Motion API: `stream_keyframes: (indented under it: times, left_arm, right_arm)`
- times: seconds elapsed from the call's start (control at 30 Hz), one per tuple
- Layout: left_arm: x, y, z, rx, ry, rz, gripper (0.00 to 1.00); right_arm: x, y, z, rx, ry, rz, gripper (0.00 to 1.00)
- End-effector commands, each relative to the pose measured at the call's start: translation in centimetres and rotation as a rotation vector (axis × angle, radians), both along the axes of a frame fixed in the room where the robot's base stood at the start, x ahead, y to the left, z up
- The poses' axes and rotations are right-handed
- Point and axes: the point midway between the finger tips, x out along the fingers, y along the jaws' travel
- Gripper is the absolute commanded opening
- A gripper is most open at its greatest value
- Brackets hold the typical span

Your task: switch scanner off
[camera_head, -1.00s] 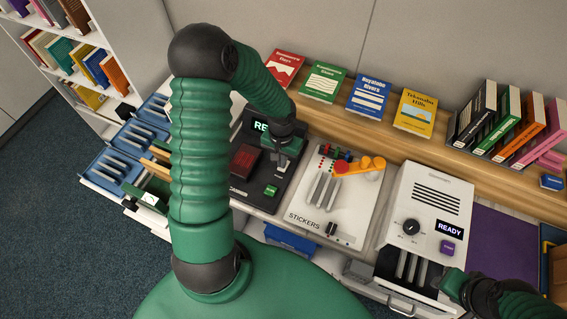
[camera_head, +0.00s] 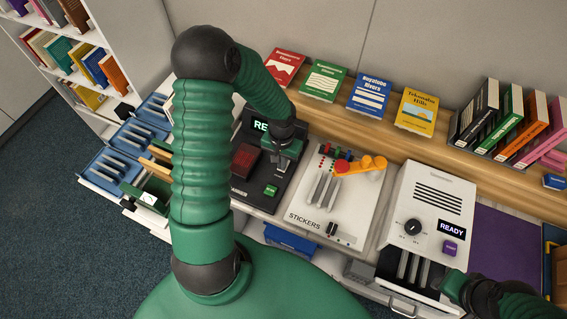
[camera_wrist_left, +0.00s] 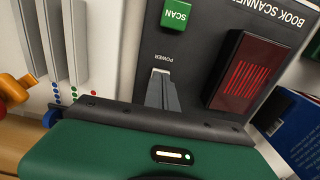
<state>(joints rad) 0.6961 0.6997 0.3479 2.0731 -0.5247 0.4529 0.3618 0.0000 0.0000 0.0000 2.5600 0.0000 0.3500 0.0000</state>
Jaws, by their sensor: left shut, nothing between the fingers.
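The black book scanner (camera_head: 246,186) stands on the counter, its lit green display (camera_head: 262,126) partly hidden by my arm. It has a red window (camera_head: 245,158) and a green SCAN button (camera_head: 271,190). In the left wrist view, the SCAN button (camera_wrist_left: 176,15), red window (camera_wrist_left: 248,72) and POWER label (camera_wrist_left: 170,58) show. My left gripper (camera_head: 280,163) is over the scanner's right side, shut and empty. Its fingertips (camera_wrist_left: 161,80) are at the POWER label and hide the power switch; I cannot tell if they touch it. My right gripper (camera_head: 452,285) is at lower right, its jaws unclear.
The white STICKERS board (camera_head: 303,213), with an orange part (camera_head: 362,164), is right of the scanner. A white machine (camera_head: 431,205) reading READY stands further right. Books (camera_head: 323,82) line the wooden shelf behind. Blue trays (camera_head: 112,172) are at the left.

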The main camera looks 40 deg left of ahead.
Motion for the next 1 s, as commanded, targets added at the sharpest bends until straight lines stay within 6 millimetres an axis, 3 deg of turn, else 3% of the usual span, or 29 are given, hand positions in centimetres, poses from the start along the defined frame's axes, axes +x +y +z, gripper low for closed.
stream_keyframes:
  times: [0.27, 1.0]
  left_arm:
    - [0.0, 0.0, 0.1, 0.000, 0.000, 0.000, 0.00]
    - [0.0, 0.0, 7.0, 0.000, -0.001, 0.000, 0.00]
  right_arm:
    - [0.0, 0.0, 0.2, 0.000, 0.000, 0.000, 0.36]
    - [0.0, 0.0, 6.8, 0.000, 0.000, 0.000, 0.36]
